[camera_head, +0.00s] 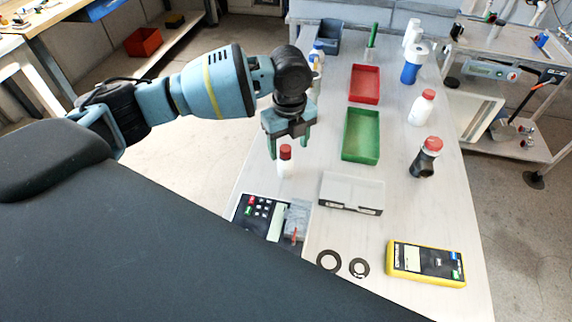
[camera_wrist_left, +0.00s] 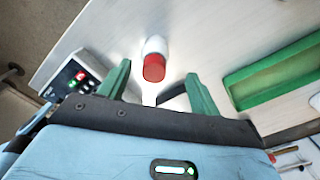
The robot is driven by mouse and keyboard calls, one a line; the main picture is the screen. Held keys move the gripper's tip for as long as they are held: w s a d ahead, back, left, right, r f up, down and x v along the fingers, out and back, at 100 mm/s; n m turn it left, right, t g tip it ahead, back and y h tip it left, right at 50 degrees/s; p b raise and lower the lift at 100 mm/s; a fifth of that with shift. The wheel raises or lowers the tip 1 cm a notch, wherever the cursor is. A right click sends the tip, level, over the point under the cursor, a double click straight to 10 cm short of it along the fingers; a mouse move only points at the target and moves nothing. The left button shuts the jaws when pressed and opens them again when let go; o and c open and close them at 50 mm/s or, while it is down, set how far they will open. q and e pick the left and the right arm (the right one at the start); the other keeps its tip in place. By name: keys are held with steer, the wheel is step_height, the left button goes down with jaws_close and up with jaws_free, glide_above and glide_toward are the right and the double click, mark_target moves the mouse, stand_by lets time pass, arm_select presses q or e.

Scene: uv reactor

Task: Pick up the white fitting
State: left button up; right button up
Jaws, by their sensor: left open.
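A white piece with a red top (camera_head: 286,162) stands upright on the table below my left gripper (camera_head: 288,144). It also shows in the left wrist view (camera_wrist_left: 154,62), ahead of and between the two green fingers. The fingers are apart and hold nothing. I cannot tell for certain whether this piece is the white fitting. My right gripper is not in view.
A green tray (camera_head: 361,135) and a red tray (camera_head: 365,85) lie to the right of the gripper. A clear-lidded box (camera_head: 352,192), a keypad device (camera_head: 260,215), black rings (camera_head: 359,267) and a yellow meter (camera_head: 426,263) are nearer. Bottles line the right side.

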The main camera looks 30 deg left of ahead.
mark_target(285, 157)
arm_select(q)
steer(key=shift+s+f, duration=0.1)
steer(key=shift+f, duration=0.1)
steer(key=f, duration=0.4)
steer(key=shift+s+a+f, duration=0.15)
steer(key=shift+a+f, duration=0.2)
steer(key=shift+f, duration=0.05)
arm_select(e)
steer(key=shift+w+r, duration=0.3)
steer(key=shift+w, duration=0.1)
arm_select(q)
steer(key=shift+c, duration=0.2)
steer(key=c, duration=1.1)
steer(key=shift+o, duration=0.2)
steer(key=shift+r, duration=0.15)
